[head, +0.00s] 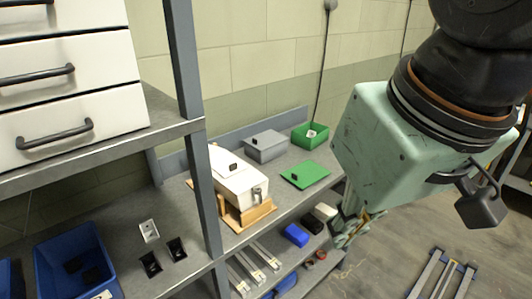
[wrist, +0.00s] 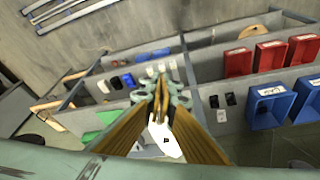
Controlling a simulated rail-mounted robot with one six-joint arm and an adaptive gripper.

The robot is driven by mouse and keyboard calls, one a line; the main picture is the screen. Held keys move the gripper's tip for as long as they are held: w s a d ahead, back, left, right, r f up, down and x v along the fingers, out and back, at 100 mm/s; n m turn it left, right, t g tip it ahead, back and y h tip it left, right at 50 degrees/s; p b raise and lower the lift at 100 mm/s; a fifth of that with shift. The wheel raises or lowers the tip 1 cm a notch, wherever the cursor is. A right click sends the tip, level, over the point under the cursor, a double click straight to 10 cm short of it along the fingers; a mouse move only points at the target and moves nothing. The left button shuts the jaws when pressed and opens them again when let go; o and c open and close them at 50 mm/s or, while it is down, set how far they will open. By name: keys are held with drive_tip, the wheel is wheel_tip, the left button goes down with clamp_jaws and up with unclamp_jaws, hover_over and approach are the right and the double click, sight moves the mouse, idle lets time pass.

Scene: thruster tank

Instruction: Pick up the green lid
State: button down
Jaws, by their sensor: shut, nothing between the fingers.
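The green lid (head: 306,174) lies flat on the grey shelf top, with a small dark handle on it. It is in front of an open green box (head: 310,135) and to the right of a grey lidded box (head: 265,147). In the wrist view a green patch (wrist: 93,136) shows left of my fingers; I cannot tell whether it is the lid or the box. My gripper (wrist: 160,82) is shut and empty. In the head view it is mostly hidden behind my wrist, right of the lid and apart from it.
A white box (head: 238,182) on a wooden base stands left of the lid. A grey shelf post (head: 198,150) rises nearer the camera. Blue (head: 296,234) and other small items sit on the lower shelf. Blue bins (wrist: 269,104) and red bins (wrist: 238,62) show in the wrist view.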

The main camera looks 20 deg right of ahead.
drive_tip(key=c, duration=0.9)
unclamp_jaws()
drive_tip(key=shift+w+r, duration=0.1)
drive_tip(key=shift+r, duration=0.05)
